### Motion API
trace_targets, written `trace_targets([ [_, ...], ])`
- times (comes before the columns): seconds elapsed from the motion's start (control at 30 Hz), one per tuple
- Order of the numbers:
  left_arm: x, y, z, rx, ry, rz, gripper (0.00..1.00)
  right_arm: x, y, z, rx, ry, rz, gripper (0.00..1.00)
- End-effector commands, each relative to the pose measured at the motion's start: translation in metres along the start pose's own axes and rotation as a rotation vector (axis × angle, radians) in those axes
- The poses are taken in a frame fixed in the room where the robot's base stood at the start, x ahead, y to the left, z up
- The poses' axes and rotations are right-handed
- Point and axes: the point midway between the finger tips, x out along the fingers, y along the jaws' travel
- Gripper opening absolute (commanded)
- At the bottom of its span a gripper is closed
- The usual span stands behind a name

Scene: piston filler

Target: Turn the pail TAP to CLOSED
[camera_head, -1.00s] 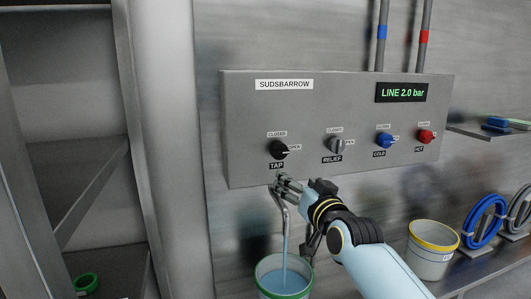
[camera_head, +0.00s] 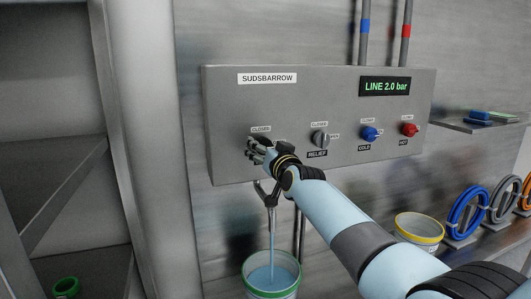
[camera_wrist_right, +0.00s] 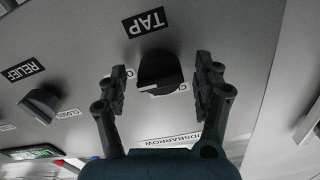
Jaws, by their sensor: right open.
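The black TAP knob (camera_wrist_right: 160,72) is on the grey panel and sits between the two fingers of my right gripper (camera_wrist_right: 159,76) in the right wrist view. The fingers are apart, one on each side of it, with visible gaps. In the head view my right gripper (camera_head: 256,147) covers the knob, below the CLOSED label (camera_head: 261,129). Blue liquid runs from the spout (camera_head: 271,200) into the green-rimmed pail (camera_head: 271,279). The knob's exact pointer direction is hard to read. My left gripper is out of view.
The RELIEF knob (camera_head: 320,139), blue COLD knob (camera_head: 370,134) and red HOT knob (camera_head: 409,130) are to the right on the panel. A yellow-rimmed bucket (camera_head: 420,229) and coiled hoses (camera_head: 467,213) are at the right. The display (camera_head: 385,86) reads LINE 2.0 bar.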

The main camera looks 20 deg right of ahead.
Motion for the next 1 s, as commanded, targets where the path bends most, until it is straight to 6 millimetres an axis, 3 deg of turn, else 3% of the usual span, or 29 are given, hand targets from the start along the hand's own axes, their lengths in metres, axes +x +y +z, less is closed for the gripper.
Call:
trace_targets([
  [0.13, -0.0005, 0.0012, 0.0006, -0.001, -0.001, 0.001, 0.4, -0.0002, -0.0001, -0.0004, 0.0, 0.0, 0.0, 0.68],
  [0.57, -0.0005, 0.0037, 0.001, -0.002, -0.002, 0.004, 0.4, -0.0005, -0.0001, -0.0001, 0.0, 0.0, 0.0, 0.12],
  [1.0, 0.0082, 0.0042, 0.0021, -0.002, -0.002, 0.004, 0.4, -0.0005, 0.0007, 0.0017, -0.105, 0.0, 0.0, 0.12],
])
